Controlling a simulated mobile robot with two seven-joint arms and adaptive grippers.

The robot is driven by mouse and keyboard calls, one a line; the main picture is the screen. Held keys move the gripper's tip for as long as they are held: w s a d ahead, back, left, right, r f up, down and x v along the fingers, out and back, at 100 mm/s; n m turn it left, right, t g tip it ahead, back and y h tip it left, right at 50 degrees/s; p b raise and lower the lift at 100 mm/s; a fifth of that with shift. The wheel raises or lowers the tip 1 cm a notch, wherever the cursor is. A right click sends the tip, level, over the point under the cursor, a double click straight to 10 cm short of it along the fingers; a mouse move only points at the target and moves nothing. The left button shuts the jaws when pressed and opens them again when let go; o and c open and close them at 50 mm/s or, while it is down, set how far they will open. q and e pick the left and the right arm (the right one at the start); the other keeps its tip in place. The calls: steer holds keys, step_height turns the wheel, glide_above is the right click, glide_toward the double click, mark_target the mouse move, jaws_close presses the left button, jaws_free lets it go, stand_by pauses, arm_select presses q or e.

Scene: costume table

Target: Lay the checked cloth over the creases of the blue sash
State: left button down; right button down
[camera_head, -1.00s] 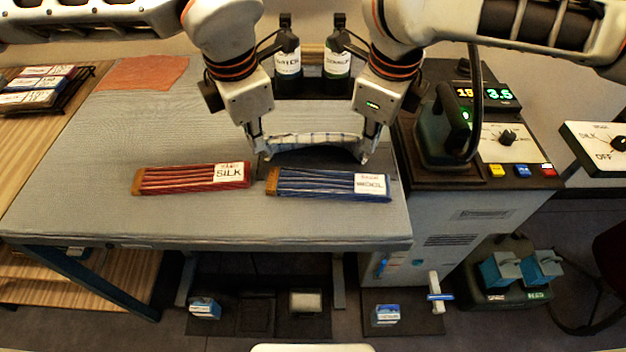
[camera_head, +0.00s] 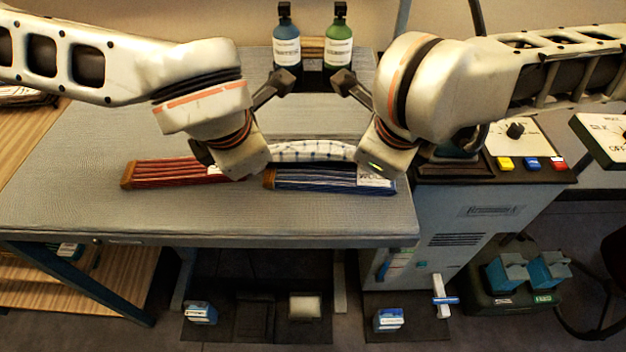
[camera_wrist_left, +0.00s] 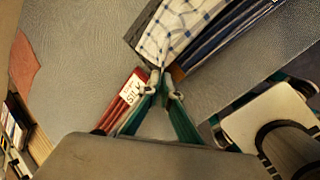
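The white-and-blue checked cloth (camera_head: 312,151) stretches between my two grippers, along the back side of the folded blue sash (camera_head: 325,182). In the left wrist view the cloth (camera_wrist_left: 180,28) overlaps part of the sash's view, with blue folds (camera_wrist_left: 222,38) showing beside it. My left gripper's fingertips (camera_wrist_left: 163,92) are close together at the cloth's near end, apparently pinching it. My right gripper (camera_head: 380,160) is at the cloth's other end; its fingertips are hidden behind its housing. Whether the cloth touches the sash is unclear.
A red sash labelled silk (camera_head: 165,172) lies left of the blue one, partly behind my left wrist. Two bottles, blue (camera_head: 287,45) and green (camera_head: 339,45), stand at the back. A control unit (camera_head: 525,150) stands at the right. The table's front left (camera_head: 110,215) is clear.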

arm_select(q)
steer(key=shift+s, duration=0.25)
arm_select(e)
steer(key=shift+s, duration=0.25)
arm_select(q)
steer(key=c, duration=2.6)
jaws_free()
steer(key=shift+w+f, duration=0.1)
steer(key=shift+w, duration=0.05)
arm_select(e)
steer(key=c, duration=2.6)
jaws_free()
steer(key=shift+w+f, duration=0.1)
steer(key=shift+w, duration=0.05)
steer(key=shift+c, duration=0.2)
arm_select(q)
steer(key=o, duration=0.6)
arm_select(e)
steer(key=o, duration=0.7)
steer(key=shift+c, duration=0.2)
